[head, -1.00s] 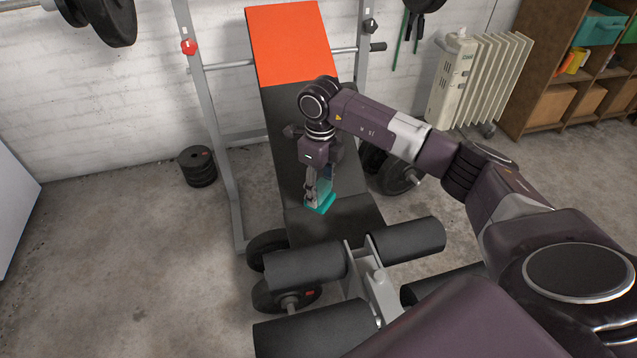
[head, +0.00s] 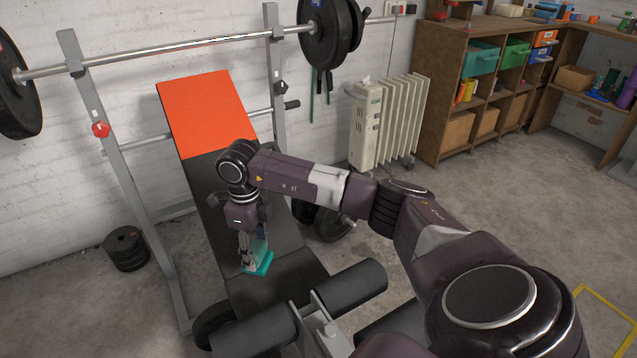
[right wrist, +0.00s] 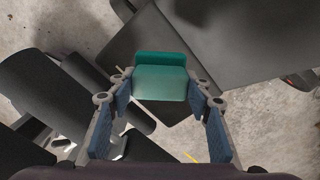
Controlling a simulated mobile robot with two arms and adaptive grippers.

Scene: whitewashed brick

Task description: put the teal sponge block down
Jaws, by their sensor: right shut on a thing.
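The teal sponge block (head: 261,265) is between the fingers of my right gripper (head: 254,254), over the lower part of the black bench pad (head: 287,262). In the right wrist view the block (right wrist: 160,82) sits between both fingertips, and the gripper is shut on it. I cannot tell whether the block touches the pad or hangs just above it. The fingers hide part of the block in the head view. My left gripper is not in view.
The bench has an orange-red top section (head: 206,112) and black foam rollers (head: 352,288). A rack with a loaded barbell (head: 170,49) stands behind it. Weight plates (head: 126,248) lie on the left. A radiator (head: 388,122) and shelf (head: 478,85) stand right, with open floor before them.

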